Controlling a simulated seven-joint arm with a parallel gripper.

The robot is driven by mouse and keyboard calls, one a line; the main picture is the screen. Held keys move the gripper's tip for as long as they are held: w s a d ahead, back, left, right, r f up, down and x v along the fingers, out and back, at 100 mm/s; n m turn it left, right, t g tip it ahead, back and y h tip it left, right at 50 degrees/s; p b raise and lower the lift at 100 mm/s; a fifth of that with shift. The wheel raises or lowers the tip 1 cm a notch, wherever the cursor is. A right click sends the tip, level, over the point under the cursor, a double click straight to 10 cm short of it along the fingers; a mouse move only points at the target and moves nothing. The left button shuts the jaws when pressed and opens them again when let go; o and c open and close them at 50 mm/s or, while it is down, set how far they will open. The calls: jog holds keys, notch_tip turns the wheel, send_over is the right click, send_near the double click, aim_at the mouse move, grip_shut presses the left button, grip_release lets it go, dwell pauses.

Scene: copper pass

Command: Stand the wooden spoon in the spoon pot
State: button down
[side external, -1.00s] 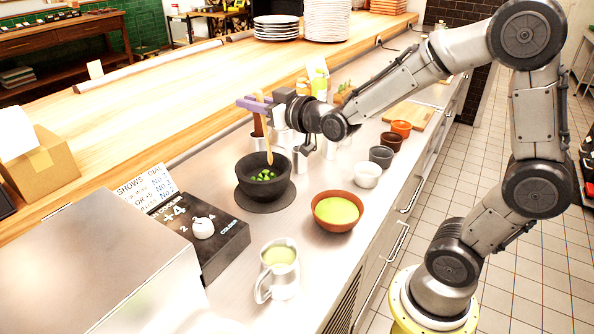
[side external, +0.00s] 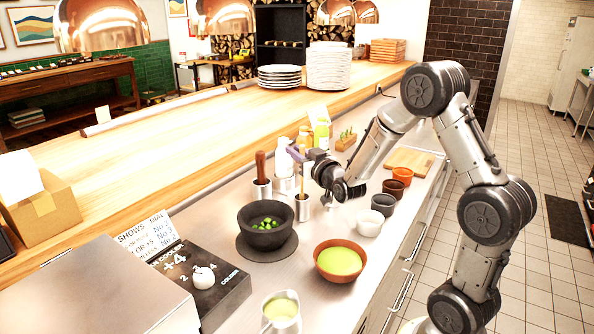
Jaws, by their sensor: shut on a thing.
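The wooden spoon (side external: 302,182) hangs upright in my gripper (side external: 306,156), which is shut on it. Only a short, thin brown length of it shows below the purple fingers. A small metal pot (side external: 302,208) stands directly below, on the steel counter. The spoon's lower end meets the pot's rim in this view; I cannot tell whether it is inside the pot or just above or behind it. The spoon's upper end is not clear to see.
A dark mortar (side external: 266,238) with green contents is in front. White bottles (side external: 284,160) stand close behind. A terracotta bowl (side external: 340,279) and small bowls (side external: 368,222) lie to the right.

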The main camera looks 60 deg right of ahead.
jog(key=shift+f, duration=2)
jog(key=shift+f, duration=0.15)
jog(key=c, duration=0.8)
grip_release()
jog(key=shift+c, duration=0.2)
jog(key=shift+r, duration=0.2)
jog(key=v, duration=1.2)
